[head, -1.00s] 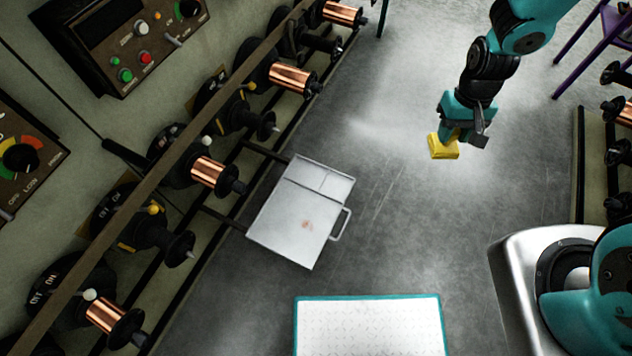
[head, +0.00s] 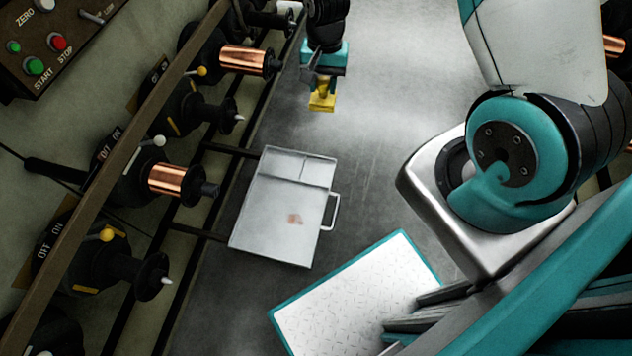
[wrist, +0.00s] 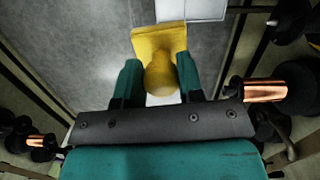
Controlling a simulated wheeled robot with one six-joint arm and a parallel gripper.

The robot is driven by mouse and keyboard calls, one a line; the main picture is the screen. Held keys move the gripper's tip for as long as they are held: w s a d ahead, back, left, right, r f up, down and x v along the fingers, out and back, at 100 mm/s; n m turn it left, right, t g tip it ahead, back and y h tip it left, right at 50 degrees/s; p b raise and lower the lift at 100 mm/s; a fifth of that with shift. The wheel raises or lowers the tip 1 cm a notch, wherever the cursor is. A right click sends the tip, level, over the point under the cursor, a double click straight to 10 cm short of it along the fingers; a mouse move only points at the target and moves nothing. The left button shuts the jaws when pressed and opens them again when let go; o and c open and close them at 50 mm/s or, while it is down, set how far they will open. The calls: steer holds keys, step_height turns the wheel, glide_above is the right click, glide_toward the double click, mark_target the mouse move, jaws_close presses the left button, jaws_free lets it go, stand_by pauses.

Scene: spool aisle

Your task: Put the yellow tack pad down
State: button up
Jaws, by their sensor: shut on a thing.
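The yellow tack pad (head: 322,97) is a small block with a rounded knob on it, held in my gripper (head: 322,82) above the floor near the top middle of the head view. In the wrist view the pad (wrist: 158,42) shows with its knob between the two teal fingers of my gripper (wrist: 160,78). The fingers are shut on the knob. The pad looks clear of any surface beneath it. A pale grey tray (head: 270,215) with a side handle and a reddish smudge lies below and left of the gripper in the head view. Its corner also shows in the wrist view (wrist: 190,8).
A rack of copper spools (head: 168,180) and black spindles runs along the left, close to the gripper. A control panel (head: 45,40) with buttons is on the wall at top left. My base's white deck (head: 350,300) is at the bottom. The grey floor (head: 390,130) is open between.

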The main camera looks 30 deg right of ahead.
steer(key=w+d+f+m+t+b, duration=0.1)
steer(key=w+f+m+b, duration=0.2)
steer(key=f+m+b, duration=0.6)
steer(key=w+d+f+m+t+b, duration=0.1)
steer(key=w+f+m+b, duration=0.3)
steer(key=f+m+b, duration=0.6)
step_height(320, 180, down, 9)
steer(key=d+b, duration=0.1)
steer(key=b, duration=1)
steer(key=shift+w, duration=0.1)
steer(key=shift+f+b, duration=5.25)
steer(key=shift+f, duration=4.5)
steer(key=shift+f, duration=0.15)
